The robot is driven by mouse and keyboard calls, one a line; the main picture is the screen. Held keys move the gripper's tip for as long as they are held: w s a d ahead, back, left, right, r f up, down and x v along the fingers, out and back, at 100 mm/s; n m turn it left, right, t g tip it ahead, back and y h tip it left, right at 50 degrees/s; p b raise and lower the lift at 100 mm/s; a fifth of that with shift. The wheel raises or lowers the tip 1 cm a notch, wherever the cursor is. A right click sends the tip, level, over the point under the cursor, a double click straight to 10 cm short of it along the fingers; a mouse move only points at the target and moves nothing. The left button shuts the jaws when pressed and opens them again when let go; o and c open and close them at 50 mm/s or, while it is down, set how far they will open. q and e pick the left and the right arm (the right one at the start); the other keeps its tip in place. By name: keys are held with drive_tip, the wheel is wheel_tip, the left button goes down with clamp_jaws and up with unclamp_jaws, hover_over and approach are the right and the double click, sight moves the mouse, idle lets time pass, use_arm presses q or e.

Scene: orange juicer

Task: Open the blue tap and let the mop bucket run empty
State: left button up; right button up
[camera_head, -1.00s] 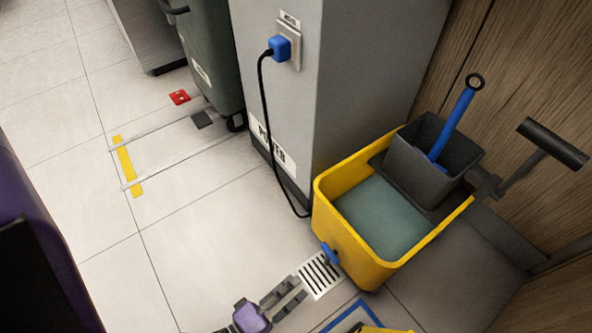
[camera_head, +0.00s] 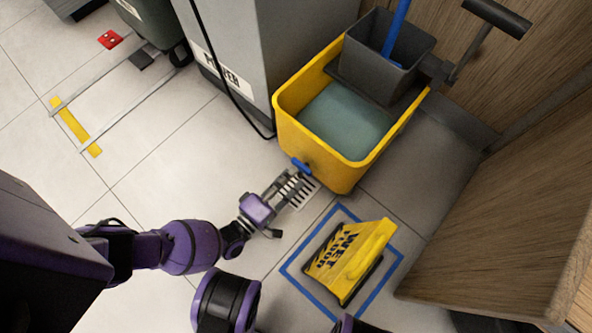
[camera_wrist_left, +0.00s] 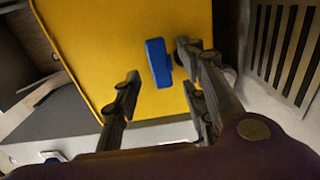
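The yellow mop bucket (camera_head: 312,150) stands on the floor against the grey cabinet, with grey-green water (camera_head: 345,120) in it. My left gripper (camera_head: 287,182) is open, just below the tap in the head view. In the left wrist view, its fingers (camera_wrist_left: 158,72) stand apart on either side of the blue tap handle, with nothing gripped. I cannot tell whether a finger touches it. My right gripper is not in view.
A slotted floor drain (camera_head: 304,191) lies below the tap. A yellow wet-floor sign (camera_head: 350,258) stands inside a blue floor outline. A dark wringer (camera_head: 385,55) sits on the bucket. The grey cabinet (camera_head: 240,55) and wooden panels (camera_head: 500,220) bound the space.

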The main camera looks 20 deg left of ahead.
sight(300, 169)
use_arm(q)
drive_tip(key=shift+b+x, duration=0.35)
drive_tip(key=shift+x, duration=1.15)
clamp_jaws()
drive_tip(key=shift+s+d+n+t+y, duration=0.1)
drive_tip(key=shift+d+n+t+y, duration=0.2)
drive_tip(key=shift+n+y, duration=0.25)
drive_tip(key=shift+n+t+y, duration=0.3)
drive_tip(key=shift+n+y, duration=0.65)
drive_tip(key=shift+y, duration=0.8)
unclamp_jaws()
